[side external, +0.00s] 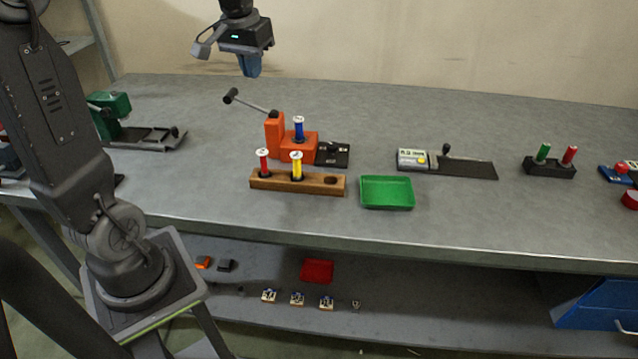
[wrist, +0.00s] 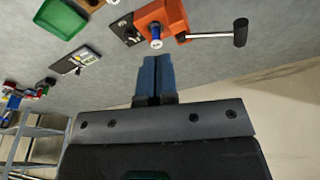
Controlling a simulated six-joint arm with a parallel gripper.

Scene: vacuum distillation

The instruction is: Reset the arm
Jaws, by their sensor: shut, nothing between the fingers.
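My gripper (side external: 250,68) is raised high above the back of the workbench (side external: 460,215), to the upper left of the orange device. Its blue fingers are together with nothing between them. In the wrist view the shut fingers (wrist: 154,80) point toward the orange device (wrist: 165,14), apart from it. The orange device (side external: 275,132) has a lever with a black knob and holds a blue-bodied piece with a white top (side external: 299,130).
A wooden rack (side external: 262,181) holds red and yellow pieces. A green tray (side external: 387,192) sits beside it. A grey-and-black device (side external: 465,166) and a black stand (side external: 549,168) are farther right. A green press (side external: 110,115) stands left. The air around my gripper is clear.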

